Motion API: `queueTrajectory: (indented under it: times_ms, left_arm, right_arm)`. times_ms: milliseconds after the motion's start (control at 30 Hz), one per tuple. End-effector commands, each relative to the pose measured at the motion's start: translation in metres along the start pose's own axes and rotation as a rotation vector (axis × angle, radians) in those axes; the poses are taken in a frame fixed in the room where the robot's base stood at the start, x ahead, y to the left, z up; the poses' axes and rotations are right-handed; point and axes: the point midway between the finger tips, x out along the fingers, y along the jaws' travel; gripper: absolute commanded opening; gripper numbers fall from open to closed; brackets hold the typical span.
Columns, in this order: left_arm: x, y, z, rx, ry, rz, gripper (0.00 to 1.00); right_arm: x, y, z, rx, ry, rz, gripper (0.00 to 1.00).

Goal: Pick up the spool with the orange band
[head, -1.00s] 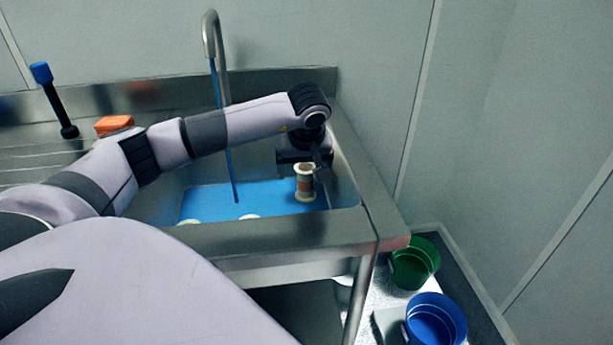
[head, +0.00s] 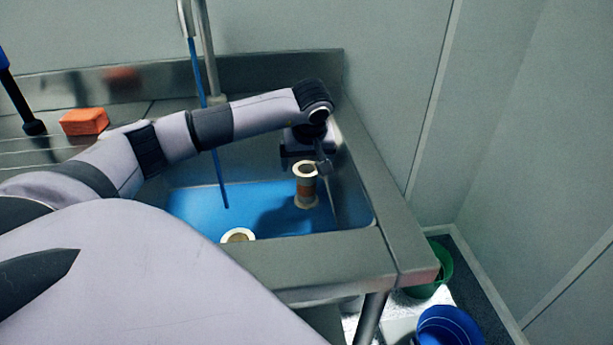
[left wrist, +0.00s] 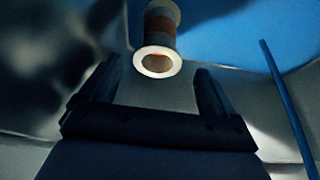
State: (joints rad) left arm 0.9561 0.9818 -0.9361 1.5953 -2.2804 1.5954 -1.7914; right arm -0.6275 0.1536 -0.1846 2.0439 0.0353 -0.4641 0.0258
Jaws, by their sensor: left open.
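The spool with the orange band (head: 306,187) stands upright on the blue floor of the sink, near its right end. It has pale flanges and an orange-brown middle. My left gripper (head: 308,162) is over the right part of the sink, right by the spool's top. In the left wrist view the spool (left wrist: 159,60) lies ahead of and between the two spread fingers of the left gripper (left wrist: 157,85), with its open end toward the camera. The fingers are open, and I see no grip on it. My right gripper is not in view.
Another pale spool end (head: 238,235) shows at the sink's front edge, partly hidden. A thin blue rod (head: 217,165) leans in the sink. An orange block (head: 84,121) lies on the counter. Green (head: 432,272) and blue (head: 448,327) buckets stand on the floor at right.

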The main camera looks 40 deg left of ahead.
Motion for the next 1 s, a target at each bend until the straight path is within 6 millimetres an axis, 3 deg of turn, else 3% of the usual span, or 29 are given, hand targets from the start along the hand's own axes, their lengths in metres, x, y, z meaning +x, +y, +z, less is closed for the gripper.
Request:
queueTrajectory:
  times_ms: [333, 633, 667, 800, 833, 1000]
  left_arm:
    - [0.046, 0.003, -0.003, 0.0, -0.002, 0.0, 0.9]
    - [0.051, 0.003, -0.004, 0.0, 0.001, 0.001, 0.9]
    - [0.051, 0.003, -0.004, 0.0, 0.001, 0.001, 0.83]
    - [0.051, 0.003, -0.004, 0.0, 0.001, 0.001, 0.37]
    - [0.051, 0.003, -0.004, 0.0, 0.001, 0.0, 0.31]
    - [0.05, 0.003, -0.005, 0.0, 0.002, 0.001, 0.31]
  right_arm:
    - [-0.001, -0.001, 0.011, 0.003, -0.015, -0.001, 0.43]
    - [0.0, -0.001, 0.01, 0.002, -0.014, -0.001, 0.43]
    - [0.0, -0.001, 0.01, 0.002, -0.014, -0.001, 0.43]
    - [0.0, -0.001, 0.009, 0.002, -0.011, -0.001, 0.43]
    - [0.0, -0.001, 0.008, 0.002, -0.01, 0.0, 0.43]
    - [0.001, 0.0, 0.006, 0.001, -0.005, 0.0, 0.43]
